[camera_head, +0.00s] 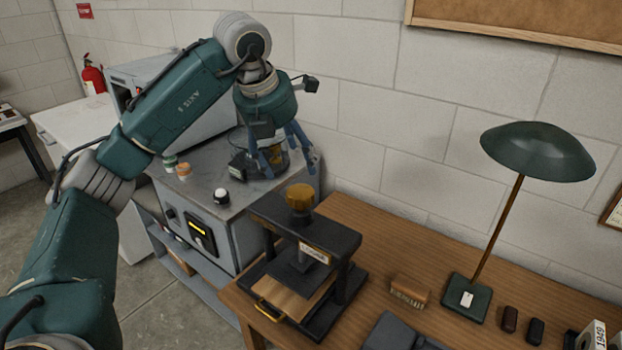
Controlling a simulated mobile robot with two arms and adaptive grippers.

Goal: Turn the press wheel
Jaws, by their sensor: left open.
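The press (338,246) is a dark frame standing at the left end of the wooden table. Its wheel is a small yellow-brown knob (300,197) on top of the crossbar. A wooden board (290,295) with a brass handle (268,311) lies in the press's base. My left gripper (278,165) is open, with blue fingers pointing down over the grey cabinet top, behind and left of the wheel and apart from it. A glass jar stands right behind its fingers, partly hidden. My right gripper is not in view.
The grey cabinet (240,237) with a lit panel holds small jars (184,171) and a black-and-white knob (221,196). On the wooden table (395,240) are a brush (409,291), a green lamp (538,151) and dark small items (510,319). The table behind the brush is clear.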

